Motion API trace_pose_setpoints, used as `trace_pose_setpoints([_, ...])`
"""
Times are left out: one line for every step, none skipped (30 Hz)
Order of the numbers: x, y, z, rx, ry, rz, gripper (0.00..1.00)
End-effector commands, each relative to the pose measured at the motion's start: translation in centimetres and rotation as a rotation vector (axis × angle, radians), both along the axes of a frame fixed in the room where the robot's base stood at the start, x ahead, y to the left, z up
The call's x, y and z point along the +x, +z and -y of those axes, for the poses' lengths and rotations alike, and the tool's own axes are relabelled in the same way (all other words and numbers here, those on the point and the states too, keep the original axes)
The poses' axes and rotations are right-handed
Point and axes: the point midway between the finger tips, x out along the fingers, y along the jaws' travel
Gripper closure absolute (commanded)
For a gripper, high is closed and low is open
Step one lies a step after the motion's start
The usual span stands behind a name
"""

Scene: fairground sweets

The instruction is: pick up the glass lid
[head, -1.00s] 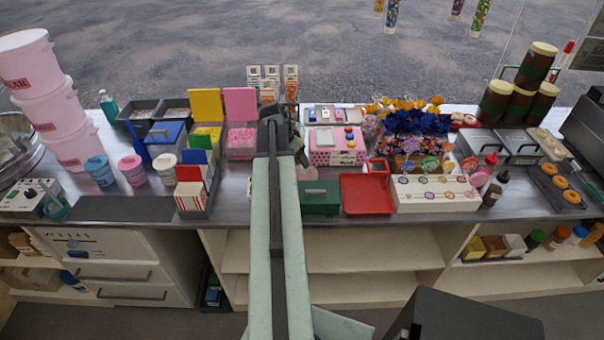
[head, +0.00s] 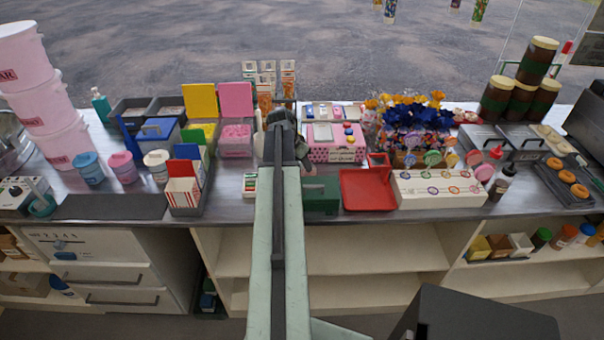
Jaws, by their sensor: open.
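My gripper (head: 286,140) is at the far end of my arm, over the middle of the counter. My own arm hides most of it; the jaws look open, with nothing seen between them. It is above the area between the pink sweets tray (head: 236,150) on its left and the pink spotted box (head: 335,152) on its right. I cannot make out a glass lid for certain; it may be hidden behind my arm or too clear to tell.
A green box (head: 321,206) and a red tray (head: 368,196) stand near the front edge, right of my arm. A grey rack with a striped box (head: 183,191) stands to the left. Blue flowers (head: 415,122) and stacked jars (head: 521,92) rise at the right.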

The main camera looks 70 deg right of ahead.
Motion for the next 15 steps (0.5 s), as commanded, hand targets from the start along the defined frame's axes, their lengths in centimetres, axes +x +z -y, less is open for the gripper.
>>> trace_pose_setpoints([-0.03,0.01,-0.02,0.001,0.0,0.0,0.73])
trace_pose_setpoints([-0.02,0.01,-0.02,0.001,0.0,0.0,0.81])
trace_pose_setpoints([-0.03,0.01,-0.03,0.001,0.0,0.0,0.92])
trace_pose_setpoints([-0.03,0.0,-0.02,0.001,0.0,0.0,1.0])
trace_pose_setpoints([-0.04,-0.01,-0.04,0.001,0.0,0.0,1.0])
trace_pose_setpoints([-0.05,-0.02,-0.04,0.002,0.0,0.0,1.0])
trace_pose_setpoints([-0.06,-0.03,-0.05,0.002,-0.001,0.0,1.0])
trace_pose_setpoints([-0.05,-0.03,-0.05,0.002,-0.001,0.0,1.0])
trace_pose_setpoints([-0.06,-0.04,-0.06,0.002,-0.002,-0.001,1.0])
trace_pose_setpoints([-0.06,-0.06,-0.06,0.003,-0.002,0.0,1.0])
trace_pose_setpoints([-0.07,-0.06,-0.06,0.003,-0.002,0.0,1.0])
trace_pose_setpoints([-0.08,-0.07,-0.07,0.003,-0.002,0.0,1.0])
trace_pose_setpoints([-0.09,-0.07,-0.08,0.003,-0.002,0.0,1.0])
trace_pose_setpoints([-0.09,-0.08,-0.07,0.003,-0.002,0.0,1.0])
trace_pose_setpoints([-0.09,-0.08,-0.09,0.004,-0.002,0.0,1.0])
